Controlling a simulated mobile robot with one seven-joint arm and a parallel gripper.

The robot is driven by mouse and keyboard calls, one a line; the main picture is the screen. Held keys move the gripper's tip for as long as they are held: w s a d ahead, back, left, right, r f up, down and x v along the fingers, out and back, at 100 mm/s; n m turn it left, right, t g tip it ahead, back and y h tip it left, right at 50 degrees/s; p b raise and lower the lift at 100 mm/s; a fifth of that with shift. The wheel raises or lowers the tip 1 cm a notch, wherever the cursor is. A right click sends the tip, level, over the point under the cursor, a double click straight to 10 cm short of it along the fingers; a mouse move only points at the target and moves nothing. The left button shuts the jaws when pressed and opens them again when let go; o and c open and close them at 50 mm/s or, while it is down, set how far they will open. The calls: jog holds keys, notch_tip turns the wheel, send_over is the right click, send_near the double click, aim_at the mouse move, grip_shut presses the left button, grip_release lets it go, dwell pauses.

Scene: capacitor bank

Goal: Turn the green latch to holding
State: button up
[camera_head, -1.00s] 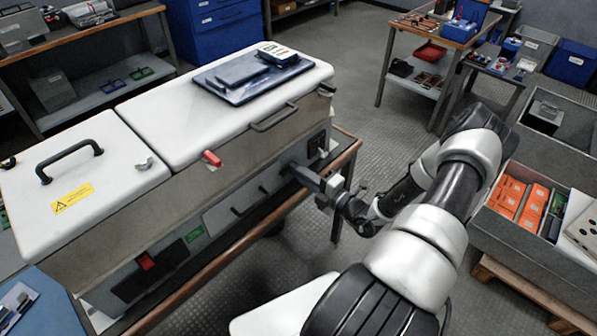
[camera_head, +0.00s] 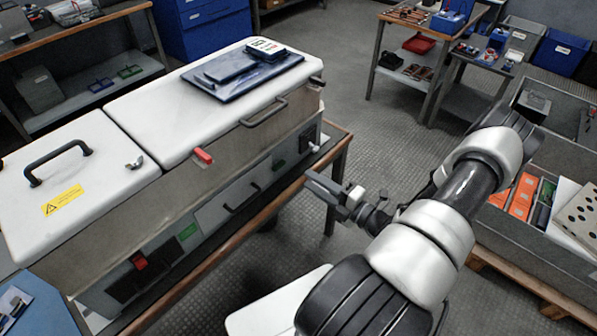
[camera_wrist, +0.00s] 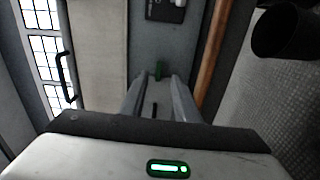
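The green latch (camera_wrist: 158,70) shows in the wrist view as a small upright green piece on the grey cabinet front, ahead of my fingertips and between them. I cannot make out its set position or any "holding" mark. My gripper (camera_wrist: 160,84) has its two fingers apart with nothing held between them. In the head view my gripper (camera_head: 310,180) is off the right end of the cabinet front, apart from it. The latch is too small to make out surely there. The white-topped cabinet (camera_head: 150,112) stands on a bench at the left.
A red handle (camera_head: 203,156) sits at the lid edge, and a red latch (camera_head: 139,260) is lower on the front. A black panel (camera_head: 306,137) is at the cabinet's right end. The wooden bench edge (camera_head: 262,216) runs below the front.

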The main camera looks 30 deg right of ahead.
jog(key=v, duration=0.8)
jog(key=shift+s+r, duration=0.1)
